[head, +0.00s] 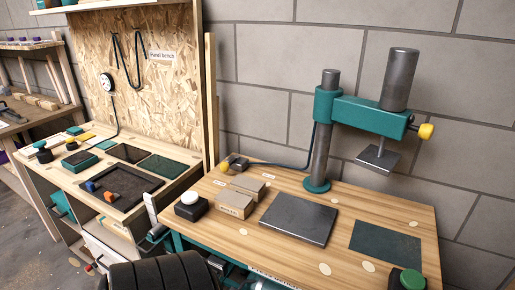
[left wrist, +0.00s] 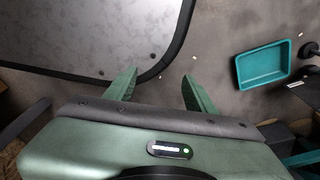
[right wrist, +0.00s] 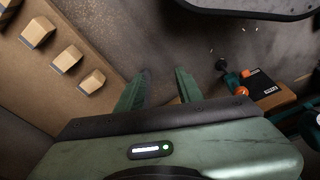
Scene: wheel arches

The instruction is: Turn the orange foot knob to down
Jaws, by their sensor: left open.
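No part is plainly recognisable as the foot knob. In the right wrist view, a small orange round part (right wrist: 243,91) sits beside a black-topped box (right wrist: 262,83) with a teal fitting, right of the gripper; I cannot tell whether it is the knob or how it is turned. My right gripper (right wrist: 163,70) is open and empty, its fingers apart over a dark floor. My left gripper (left wrist: 160,72) is open and empty in the left wrist view, near the edge of a dark-rimmed grey panel (left wrist: 95,35). Neither gripper is clearly visible in the head view.
A wooden bench (head: 300,262) carries a teal press (head: 350,108) with a yellow knob (head: 426,131). Another bench at left holds a dark tray (head: 121,188). A teal tray (left wrist: 263,63) lies right of my left gripper. Several wooden blocks (right wrist: 67,58) lie left of my right gripper.

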